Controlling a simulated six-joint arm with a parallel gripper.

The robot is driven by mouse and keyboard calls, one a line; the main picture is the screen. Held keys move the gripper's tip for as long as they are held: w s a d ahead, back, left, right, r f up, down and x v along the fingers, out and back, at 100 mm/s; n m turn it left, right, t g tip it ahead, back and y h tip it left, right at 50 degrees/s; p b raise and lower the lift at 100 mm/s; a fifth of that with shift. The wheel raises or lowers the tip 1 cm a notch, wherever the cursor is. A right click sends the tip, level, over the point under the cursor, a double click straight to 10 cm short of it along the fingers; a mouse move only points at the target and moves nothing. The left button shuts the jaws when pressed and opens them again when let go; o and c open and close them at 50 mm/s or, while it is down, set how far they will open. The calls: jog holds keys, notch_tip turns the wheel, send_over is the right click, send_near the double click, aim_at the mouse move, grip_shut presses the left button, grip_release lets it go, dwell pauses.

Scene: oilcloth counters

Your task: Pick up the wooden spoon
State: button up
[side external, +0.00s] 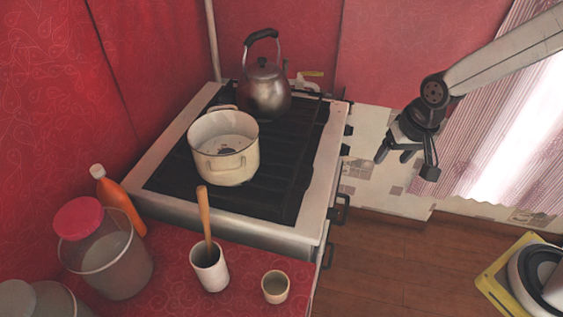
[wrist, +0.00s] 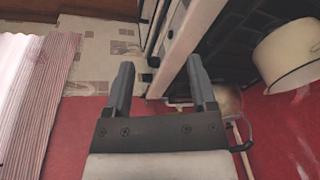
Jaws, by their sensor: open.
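The wooden spoon (side external: 205,220) stands upright, leaning slightly, in a white cup (side external: 210,269) on the red counter in front of the stove. Only its handle shows; its lower end is hidden in the cup. My gripper (side external: 405,164) is open and empty, in the air to the right of the stove and far from the spoon. In the wrist view my gripper's two fingers (wrist: 161,85) are spread with nothing between them. The spoon is not in the wrist view.
An enamel pot (side external: 224,160) and a kettle (side external: 267,90) stand on the stove (side external: 280,218). A small cup (side external: 275,287) is right of the spoon's cup. A pink-lidded jar (side external: 108,262) and an orange bottle (side external: 119,200) stand left. A curtain (side external: 490,130) hangs at right.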

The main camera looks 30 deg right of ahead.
jog(key=w+a+r+m+y, duration=0.1)
jog(key=w+a+m, duration=0.5)
jog(key=a, duration=0.2)
jog(key=m+g+y, duration=0.2)
jog(key=m+y, duration=0.1)
jog(key=m, duration=1.1)
send_near(203, 202)
jog(key=f, duration=0.1)
jog(key=w+f, duration=0.1)
jog(key=f, duration=0.1)
jog(key=shift+w+a+f, duration=0.15)
jog(key=shift+w+a, duration=0.15)
jog(key=shift+x, duration=1.3)
jog(key=shift+s+x, duration=0.15)
jog(key=shift+x, duration=1.1)
jog(key=shift+s+x, duration=0.1)
jog(key=shift+x, duration=1.2)
jog(key=shift+a, duration=0.15)
